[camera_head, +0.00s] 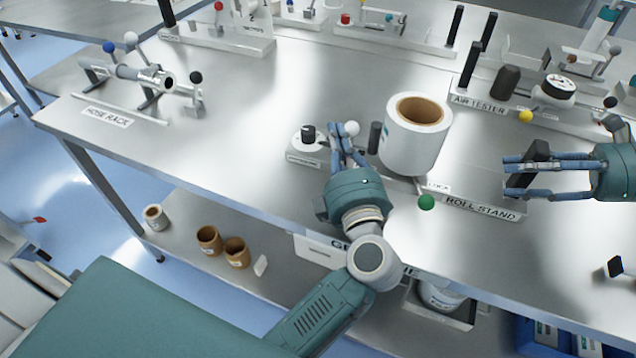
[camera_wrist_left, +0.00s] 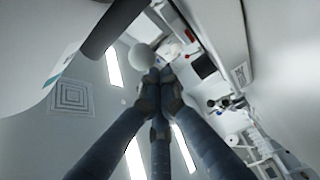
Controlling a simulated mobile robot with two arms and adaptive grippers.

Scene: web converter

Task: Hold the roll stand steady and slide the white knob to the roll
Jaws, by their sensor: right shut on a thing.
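The roll stand (camera_head: 500,212) is a flat metal base with its name on the front. The white roll (camera_head: 408,150) with a brown core stands upright on it. The white knob (camera_head: 351,128) is left of the roll, with a dark post (camera_head: 375,137) between them. My left gripper (camera_head: 345,150) has its fingers close together and empty just before the knob; contact is unclear. In the left wrist view the knob (camera_wrist_left: 143,57) shows just beyond the fingertips. My right gripper (camera_head: 508,178) is shut on the black upright block (camera_head: 537,152) at the stand's right end.
A green ball (camera_head: 426,202) is at the stand's front. The hose rack (camera_head: 140,85) is at the left, the air tester (camera_head: 480,105) behind right. The table's left front is clear.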

